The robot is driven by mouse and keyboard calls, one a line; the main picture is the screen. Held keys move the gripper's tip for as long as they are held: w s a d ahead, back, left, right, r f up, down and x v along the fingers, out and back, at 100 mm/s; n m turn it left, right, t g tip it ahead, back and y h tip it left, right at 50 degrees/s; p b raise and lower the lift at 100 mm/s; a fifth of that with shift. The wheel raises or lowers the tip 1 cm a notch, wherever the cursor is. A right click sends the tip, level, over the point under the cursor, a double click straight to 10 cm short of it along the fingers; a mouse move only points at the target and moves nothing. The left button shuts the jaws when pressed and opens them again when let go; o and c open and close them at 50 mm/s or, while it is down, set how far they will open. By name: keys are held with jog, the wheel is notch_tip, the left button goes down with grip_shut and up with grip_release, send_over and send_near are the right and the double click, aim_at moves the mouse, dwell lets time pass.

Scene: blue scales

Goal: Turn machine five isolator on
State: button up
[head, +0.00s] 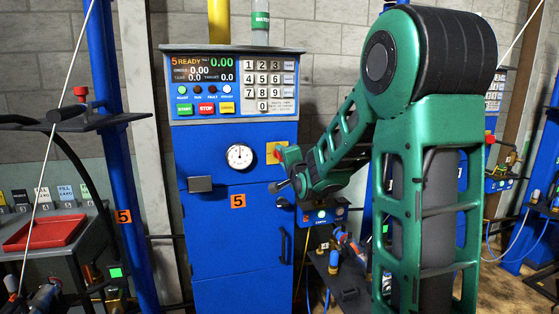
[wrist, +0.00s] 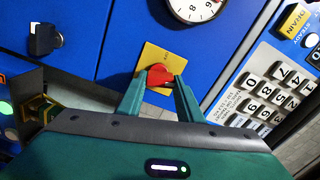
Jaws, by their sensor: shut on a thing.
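Machine five is the blue cabinet (head: 220,245) with an orange 5 label, in the middle of the head view. My gripper (wrist: 160,82) is shut on the red knob, one green finger on each side. Small lettering on the plate is too small to read, so I cannot tell the knob's setting.
A round dial (head: 239,156) sits left of the plate. Above is the control panel (head: 235,85), lit and reading "5 READY", with a keypad. A small grey block (head: 200,184) juts from the cabinet front. A red tray (head: 45,233) lies at the left. My arm covers the right side.

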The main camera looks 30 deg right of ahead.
jog(key=shift+f+m, duration=0.25)
jog(key=shift+m, duration=1.25)
jog(key=shift+d, duration=0.1)
jog(key=o, duration=1.1)
jog(key=v, duration=1)
jog(key=shift+s, duration=0.35)
